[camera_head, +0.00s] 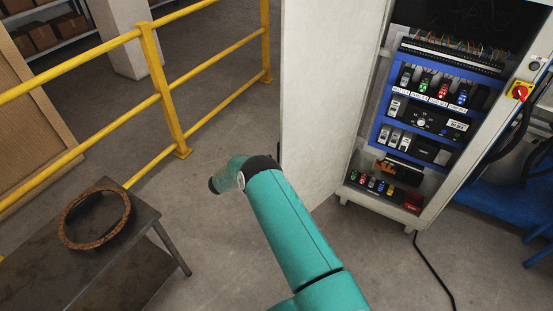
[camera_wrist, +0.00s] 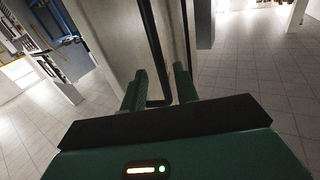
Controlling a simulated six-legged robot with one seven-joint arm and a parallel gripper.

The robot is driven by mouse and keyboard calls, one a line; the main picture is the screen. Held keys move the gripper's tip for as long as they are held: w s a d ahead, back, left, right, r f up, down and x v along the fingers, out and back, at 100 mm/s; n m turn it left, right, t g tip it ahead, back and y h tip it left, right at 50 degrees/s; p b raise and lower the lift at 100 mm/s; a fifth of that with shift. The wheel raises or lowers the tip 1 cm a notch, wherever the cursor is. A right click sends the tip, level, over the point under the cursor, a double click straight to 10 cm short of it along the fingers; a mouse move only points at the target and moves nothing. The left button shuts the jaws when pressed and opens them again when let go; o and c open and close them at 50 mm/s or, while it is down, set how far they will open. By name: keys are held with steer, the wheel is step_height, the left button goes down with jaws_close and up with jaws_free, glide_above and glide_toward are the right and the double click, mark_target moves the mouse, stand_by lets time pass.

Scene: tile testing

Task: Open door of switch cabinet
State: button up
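The switch cabinet (camera_head: 356,187) stands at the right in the head view, with its inside exposed. Its pale door (camera_head: 325,90) is swung wide open to the left. My gripper is hidden in the head view; only my teal arm and wrist show, beside the door's free edge. In the wrist view, my gripper (camera_wrist: 160,82) has its two green fingers apart. A black bar-like handle (camera_wrist: 153,45) on the pale door (camera_wrist: 118,35) runs down between the fingers. I cannot tell whether the fingers touch it.
A yellow railing (camera_head: 165,90) runs along the left. A dark metal table (camera_head: 125,265) with a rusty ring (camera_head: 94,217) stands at the lower left. A black cable (camera_head: 436,270) lies on the floor by the cabinet. Floor between table and door is clear.

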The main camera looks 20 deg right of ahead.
steer(key=s+a, duration=0.1)
steer(key=a, duration=0.7)
steer(key=shift+s+a, duration=0.25)
steer(key=shift+s, duration=0.05)
steer(key=shift+r, duration=0.1)
